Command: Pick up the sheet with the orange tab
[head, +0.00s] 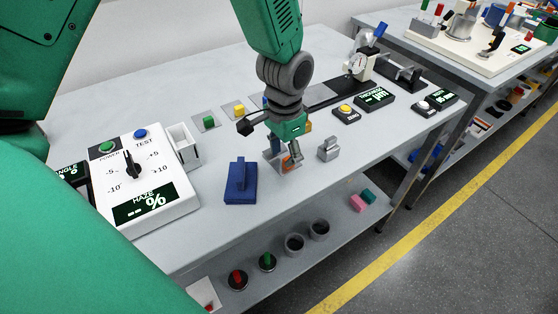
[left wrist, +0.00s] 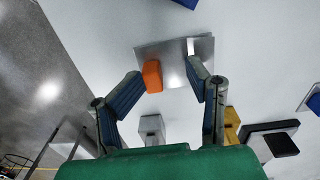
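The orange tab (left wrist: 152,76) shows in the left wrist view at the left part of a thin grey metallic sheet (left wrist: 173,58). The sheet lies on the pale bench top, and a brighter strip shows on its right part. In the head view the sheet (head: 290,168) is largely hidden under my left gripper (head: 284,158). That gripper points down over it. In the left wrist view its fingers (left wrist: 168,78) are spread apart, one on each side of the tab and sheet, with nothing gripped. My right gripper is not in view.
A blue handled block (head: 240,185) and a grey block (head: 328,149) stand close by. Green-tab (head: 208,122) and yellow-tab (head: 238,109) sheets lie behind. A white haze tester (head: 145,180) is at left; a button box (head: 346,113) and displays stand right.

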